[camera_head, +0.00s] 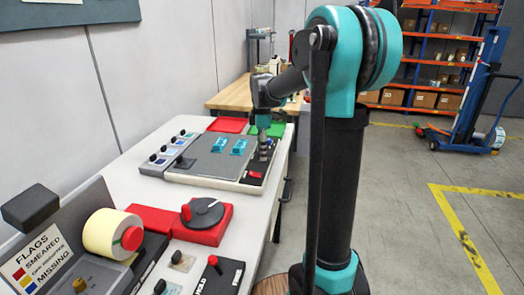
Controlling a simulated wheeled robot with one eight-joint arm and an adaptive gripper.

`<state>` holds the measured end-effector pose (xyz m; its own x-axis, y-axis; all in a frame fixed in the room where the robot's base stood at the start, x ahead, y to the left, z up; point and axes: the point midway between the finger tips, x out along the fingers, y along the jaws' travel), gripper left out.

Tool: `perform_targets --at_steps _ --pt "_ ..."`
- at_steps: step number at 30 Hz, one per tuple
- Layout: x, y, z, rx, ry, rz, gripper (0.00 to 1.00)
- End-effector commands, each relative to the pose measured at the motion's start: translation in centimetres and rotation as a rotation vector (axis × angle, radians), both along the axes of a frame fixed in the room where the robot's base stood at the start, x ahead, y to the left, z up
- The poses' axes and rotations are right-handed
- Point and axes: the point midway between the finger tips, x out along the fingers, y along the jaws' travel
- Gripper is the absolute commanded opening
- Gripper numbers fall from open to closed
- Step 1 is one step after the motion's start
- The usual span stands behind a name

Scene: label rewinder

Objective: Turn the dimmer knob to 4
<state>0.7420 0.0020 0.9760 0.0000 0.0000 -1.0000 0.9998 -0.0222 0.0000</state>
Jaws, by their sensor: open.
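My gripper (264,146) is small and far off in the head view, at the end of my arm. It points down over the right part of a grey panel (203,158) with teal pieces on it, close to a black box with a red part (257,173). Its jaws are open; whether they touch anything is too small to tell. I cannot tell which control is the dimmer knob, and no number 4 is legible. Candidates include the dark dial (206,212) on a red base and small knobs on grey boxes (166,157) left of the panel.
The white bench (127,176) also bears a cream label roll (106,234), a sign reading FLAGS, SMEARED, MISSING (38,262) and a black box with a red-topped lever (214,270). Red and green trays (226,125) lie beyond the panel. Open floor lies right.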

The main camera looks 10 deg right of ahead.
Motion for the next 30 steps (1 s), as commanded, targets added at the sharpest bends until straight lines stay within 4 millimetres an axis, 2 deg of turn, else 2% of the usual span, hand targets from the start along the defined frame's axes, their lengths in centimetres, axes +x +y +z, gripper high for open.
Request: perform_targets --at_steps 7,18,30 --pt "0.00 0.00 -0.06 0.000 0.000 0.000 0.46" --pt "0.00 0.00 -0.05 0.000 0.000 0.000 0.00" --pt "0.00 0.00 -0.04 0.000 0.000 -0.063 0.00"
